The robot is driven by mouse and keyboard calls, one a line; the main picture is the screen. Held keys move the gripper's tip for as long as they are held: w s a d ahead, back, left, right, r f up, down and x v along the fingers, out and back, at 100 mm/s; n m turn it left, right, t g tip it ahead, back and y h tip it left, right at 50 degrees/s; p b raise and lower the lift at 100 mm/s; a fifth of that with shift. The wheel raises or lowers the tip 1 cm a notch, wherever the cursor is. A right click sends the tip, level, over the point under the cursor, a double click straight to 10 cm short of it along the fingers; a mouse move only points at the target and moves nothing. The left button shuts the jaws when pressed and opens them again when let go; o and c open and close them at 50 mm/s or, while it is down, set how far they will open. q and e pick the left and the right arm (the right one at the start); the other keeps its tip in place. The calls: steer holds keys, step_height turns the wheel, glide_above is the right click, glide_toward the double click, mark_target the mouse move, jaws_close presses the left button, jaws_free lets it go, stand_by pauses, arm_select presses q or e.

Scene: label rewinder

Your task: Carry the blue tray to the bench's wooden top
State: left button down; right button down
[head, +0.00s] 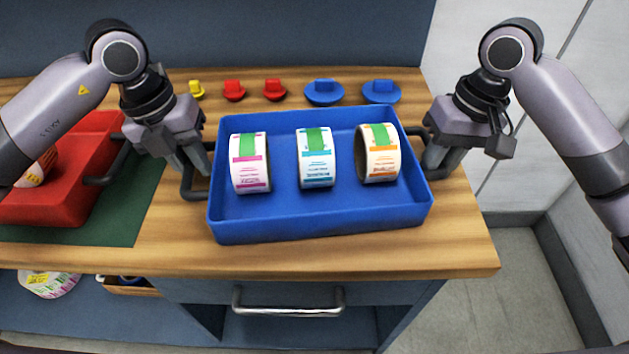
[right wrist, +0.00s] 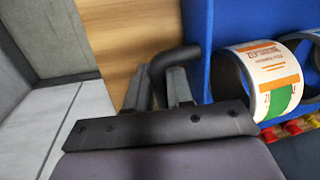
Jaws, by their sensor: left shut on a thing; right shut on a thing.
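The blue tray (head: 320,228) is over the bench's wooden top (head: 440,245) in the head view. I cannot tell if its base touches the wood. It holds three label rolls: one with magenta print (head: 250,175), one with blue print (head: 316,170) and one with orange print (head: 379,165). My left gripper (head: 193,172) is shut on the tray's left black handle. My right gripper (head: 432,160) is shut on the right black handle, and in the right wrist view its fingers (right wrist: 160,88) close around that handle (right wrist: 175,58). The tray's wall (right wrist: 195,40) shows beside it.
A red tray (head: 75,205) with a label roll stands on a green mat (head: 140,205) at the left. Yellow, red and blue knobbed pieces (head: 324,92) line the back of the bench. A drawer handle (head: 288,311) is below the front edge. Bare wood lies in front of the blue tray.

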arm_select(q)
steer(key=c, duration=1)
jaws_free()
arm_select(e)
steer(key=c, duration=1)
jaws_free()
steer(key=shift+r, duration=0.2)
arm_select(q)
step_height(320, 180, up, 12)
steer(key=a, duration=0.2)
arm_select(e)
step_height(320, 180, up, 11)
steer(key=d, duration=0.2)
steer(key=shift+w+r, duration=0.15)
steer(key=shift+r, duration=0.05)
arm_select(q)
steer(key=shift+s+a, duration=0.1)
arm_select(e)
steer(key=shift+d+r, duration=0.1)
